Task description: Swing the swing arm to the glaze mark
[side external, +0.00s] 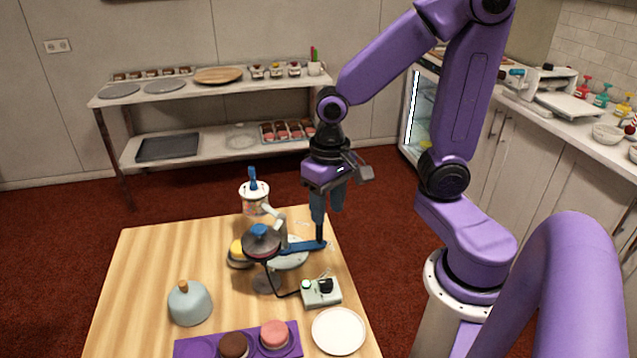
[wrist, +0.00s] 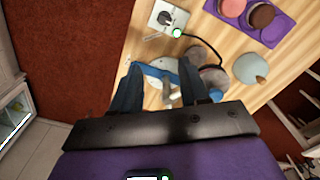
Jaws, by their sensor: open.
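The blue swing arm (side external: 304,247) reaches right from a small stand on the wooden table, next to a pale round plate (side external: 291,260). A dark upright piece (side external: 320,234) rises at its right end. My gripper (side external: 328,211) points down just above that end, fingers apart. In the wrist view the swing arm (wrist: 151,70) shows beyond and between the fingertips of my gripper (wrist: 163,82); I cannot tell whether a finger touches it. Small pale marks (side external: 330,246) lie near the arm's end, but I cannot tell which is the glaze mark.
A control box with a black knob (side external: 322,291) and cable stands in front. A white plate (side external: 338,331), a purple tray (side external: 205,347) with cakes and a blue-grey dome (side external: 190,304) are nearer the front. A tub (side external: 254,200) stands behind. The table's left side is clear.

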